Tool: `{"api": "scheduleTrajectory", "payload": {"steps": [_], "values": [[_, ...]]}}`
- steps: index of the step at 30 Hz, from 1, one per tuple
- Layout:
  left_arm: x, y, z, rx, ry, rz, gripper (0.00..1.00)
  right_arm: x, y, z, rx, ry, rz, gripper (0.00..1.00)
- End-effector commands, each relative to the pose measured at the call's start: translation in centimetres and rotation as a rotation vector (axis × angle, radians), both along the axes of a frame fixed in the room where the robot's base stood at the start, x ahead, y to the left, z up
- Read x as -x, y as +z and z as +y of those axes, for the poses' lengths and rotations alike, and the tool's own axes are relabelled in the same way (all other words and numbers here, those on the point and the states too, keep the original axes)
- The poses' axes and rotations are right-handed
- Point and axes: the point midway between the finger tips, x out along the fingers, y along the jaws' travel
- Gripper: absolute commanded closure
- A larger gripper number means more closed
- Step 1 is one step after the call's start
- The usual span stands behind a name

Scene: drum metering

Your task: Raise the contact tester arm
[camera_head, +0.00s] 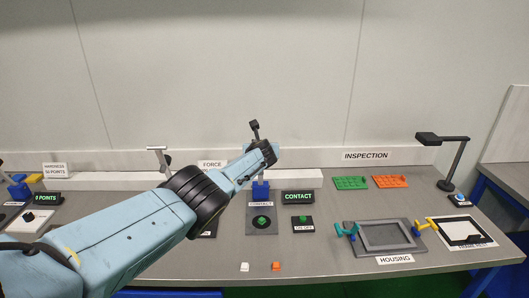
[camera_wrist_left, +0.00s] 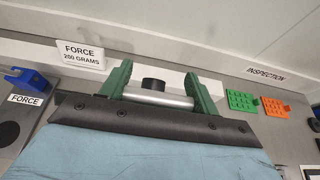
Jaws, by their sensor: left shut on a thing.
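The contact tester (camera_head: 261,189) has a blue post on a grey base, with a round green part (camera_head: 262,222) on the base. A dark stem with a black end (camera_head: 254,125) sticks up above my left gripper (camera_head: 264,150), tilted slightly. My left arm crosses the bench to it. In the left wrist view, the green fingers of my left gripper (camera_wrist_left: 160,92) are shut on a silver bar (camera_wrist_left: 158,98), with a black round piece (camera_wrist_left: 153,84) just beyond it. My gripper and forearm hide much of the tester's upper part. My right gripper is not in view.
A CONTACT display (camera_head: 298,197) and a small button box (camera_head: 302,224) stand to the right. Further right are green (camera_head: 351,182) and orange (camera_head: 390,182) trays, a grey housing fixture (camera_head: 360,248) and a lamp (camera_head: 444,150). White and orange blocks (camera_head: 276,266) lie near the front edge.

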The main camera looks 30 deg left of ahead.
Motion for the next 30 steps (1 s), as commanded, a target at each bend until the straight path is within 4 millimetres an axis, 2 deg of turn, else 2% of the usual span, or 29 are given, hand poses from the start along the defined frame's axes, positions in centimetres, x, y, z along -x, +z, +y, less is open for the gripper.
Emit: {"api": "scheduleTrajectory", "payload": {"steps": [6,23,24,28,30], "values": [[0.06,-0.18,0.64,-0.001,0.006,0.004,0.79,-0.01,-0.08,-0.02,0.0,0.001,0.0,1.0],[0.07,-0.22,0.75,-0.001,0.007,0.005,0.79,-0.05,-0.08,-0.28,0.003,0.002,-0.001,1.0],[0.08,-0.23,0.76,-0.001,0.007,0.006,0.36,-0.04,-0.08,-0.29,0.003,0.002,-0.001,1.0],[0.05,-0.15,0.73,-0.001,0.006,0.004,0.19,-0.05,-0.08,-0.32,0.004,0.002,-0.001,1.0],[0.02,-0.09,0.71,-0.001,0.007,0.003,0.16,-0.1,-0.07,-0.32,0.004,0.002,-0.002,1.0]]}}
